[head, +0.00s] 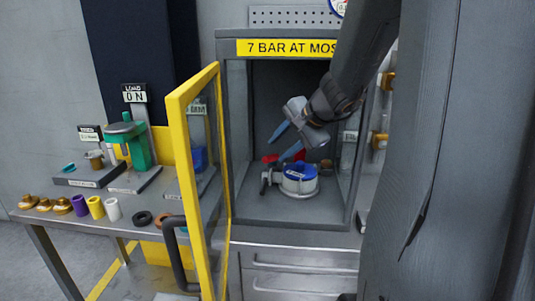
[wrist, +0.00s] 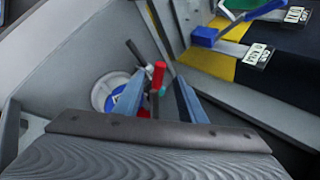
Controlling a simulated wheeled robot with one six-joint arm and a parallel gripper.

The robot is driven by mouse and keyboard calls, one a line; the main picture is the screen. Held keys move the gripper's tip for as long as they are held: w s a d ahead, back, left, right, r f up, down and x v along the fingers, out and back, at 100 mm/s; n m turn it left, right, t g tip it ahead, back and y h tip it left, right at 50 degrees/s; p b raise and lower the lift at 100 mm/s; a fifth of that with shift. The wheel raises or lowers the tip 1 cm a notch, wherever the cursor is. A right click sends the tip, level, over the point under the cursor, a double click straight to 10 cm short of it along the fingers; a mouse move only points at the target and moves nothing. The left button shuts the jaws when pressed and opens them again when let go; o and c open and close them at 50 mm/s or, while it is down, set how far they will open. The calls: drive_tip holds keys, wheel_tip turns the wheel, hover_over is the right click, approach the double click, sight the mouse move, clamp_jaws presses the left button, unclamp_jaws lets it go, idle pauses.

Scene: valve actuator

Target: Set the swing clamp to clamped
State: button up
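A round fixture with a blue top (head: 299,173) and a pale base stands on the floor of the cabinet; its blue and white disc (wrist: 110,92) shows at left in the wrist view. A red clamp handle (wrist: 158,76) rises beside it, with a dark-tipped lever (wrist: 134,50) close by. My gripper (head: 283,143) is open above the fixture. In the wrist view its blue fingers (wrist: 160,103) stand apart, with the red handle between or beyond them; contact cannot be told.
The cabinet's yellow-framed door (head: 176,150) stands open at left. The cabinet walls are close around my gripper. A side table (head: 140,207) at left holds fixtures, rings and coloured sleeves. Drawers (head: 290,262) lie below the cabinet.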

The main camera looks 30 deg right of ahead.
sight(270, 158)
drive_tip(key=shift+d+x, duration=0.2)
drive_tip(key=shift+x, duration=1.65)
drive_tip(key=shift+d+x, duration=0.25)
drive_tip(key=shift+x, duration=1.6)
drive_tip(key=shift+w, duration=0.1)
clamp_jaws()
